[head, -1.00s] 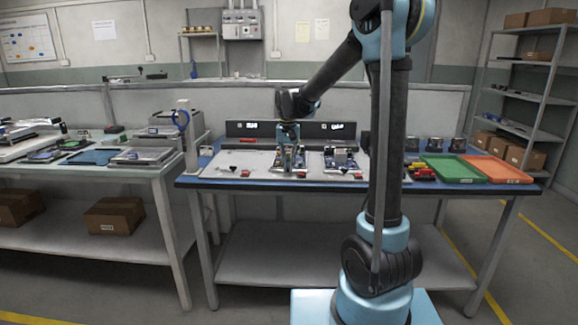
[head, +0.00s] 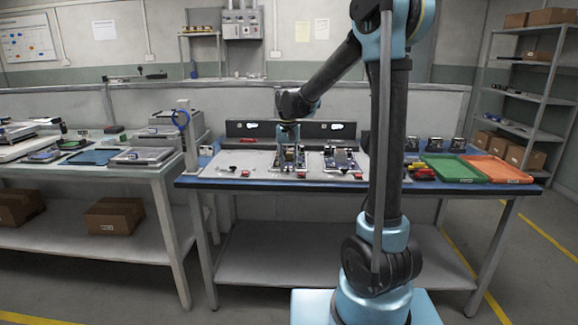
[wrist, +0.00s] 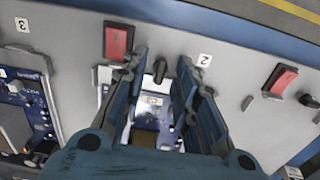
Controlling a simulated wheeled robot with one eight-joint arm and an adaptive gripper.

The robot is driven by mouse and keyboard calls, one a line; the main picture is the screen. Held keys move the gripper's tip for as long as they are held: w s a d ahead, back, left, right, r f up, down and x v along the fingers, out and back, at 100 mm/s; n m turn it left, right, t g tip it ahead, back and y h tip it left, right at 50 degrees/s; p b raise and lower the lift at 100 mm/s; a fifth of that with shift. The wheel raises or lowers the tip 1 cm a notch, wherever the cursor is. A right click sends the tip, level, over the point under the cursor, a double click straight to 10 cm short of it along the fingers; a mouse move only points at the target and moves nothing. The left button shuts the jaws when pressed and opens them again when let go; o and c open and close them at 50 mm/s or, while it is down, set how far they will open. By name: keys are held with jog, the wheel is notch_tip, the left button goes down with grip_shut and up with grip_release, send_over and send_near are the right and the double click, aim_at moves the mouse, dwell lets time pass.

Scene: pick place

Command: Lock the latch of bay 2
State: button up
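The label "2" (wrist: 204,60) shows on the light panel in the wrist view. Beside it are a small black knob (wrist: 160,70) and a red block (wrist: 118,42), which look like parts of bay 2. My gripper (wrist: 160,78) is open. Its two fingers appear on either side of the black knob, and a gap shows around it. I cannot tell how far the fingertips are above the panel. In the head view my gripper (head: 289,148) is over the left visible board on the bench.
Another board (wrist: 20,105) and label "3" (wrist: 22,24) lie at the left in the wrist view. A second red block (wrist: 280,80) and black knob (wrist: 308,101) are at the right. Green (head: 452,169) and orange (head: 497,170) trays stand on the bench's right side.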

aim_at(288, 167)
jog(key=shift+r, duration=0.1)
notch_tip(288, 167, up, 12)
dwell(0.5)
